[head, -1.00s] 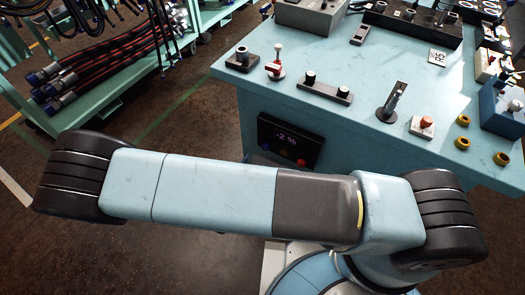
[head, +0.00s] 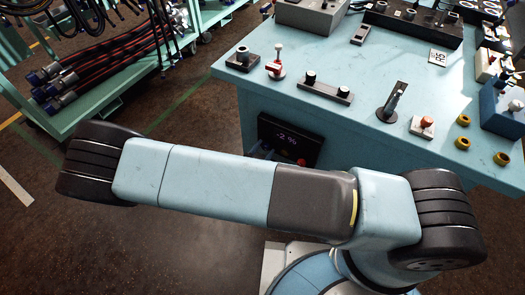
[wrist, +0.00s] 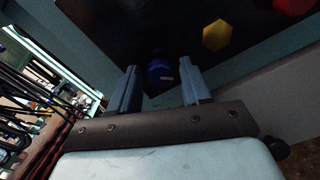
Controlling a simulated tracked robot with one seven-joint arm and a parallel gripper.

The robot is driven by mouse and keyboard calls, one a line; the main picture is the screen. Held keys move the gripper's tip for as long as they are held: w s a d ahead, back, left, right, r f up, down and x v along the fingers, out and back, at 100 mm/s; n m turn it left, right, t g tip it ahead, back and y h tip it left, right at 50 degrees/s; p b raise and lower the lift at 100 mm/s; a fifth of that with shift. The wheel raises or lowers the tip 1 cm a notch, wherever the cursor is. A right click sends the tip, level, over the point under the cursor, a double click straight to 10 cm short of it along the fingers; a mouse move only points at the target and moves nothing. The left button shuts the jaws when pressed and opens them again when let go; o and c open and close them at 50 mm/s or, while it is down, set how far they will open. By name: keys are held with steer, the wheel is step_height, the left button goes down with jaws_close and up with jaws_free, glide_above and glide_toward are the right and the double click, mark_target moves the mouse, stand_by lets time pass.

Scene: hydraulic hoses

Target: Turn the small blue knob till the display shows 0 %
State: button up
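The small blue knob (wrist: 160,73) sits low on a dark panel in the wrist view, between my two fingertips. My gripper (wrist: 158,66) is open, with one finger on each side of the knob. A gap shows on the left of the knob; the right finger is close, and I cannot tell whether it touches. In the head view the dark display (head: 286,136) on the bench's front reads -2 %. My fingers (head: 260,151) show only in part at its lower left, above my arm; the blue knob cannot be made out clearly there.
A yellow knob (wrist: 216,35) and a red knob (wrist: 292,5) stand right of the blue one. The teal bench (head: 330,120) carries levers and switches on top. A hose rack (head: 100,110) stands at the left, with open floor between.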

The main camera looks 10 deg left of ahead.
steer(key=c, duration=0.8)
steer(key=shift+n, duration=1.2)
steer(key=o, duration=1.1)
steer(key=shift+c, duration=0.2)
steer(key=v, duration=1.4)
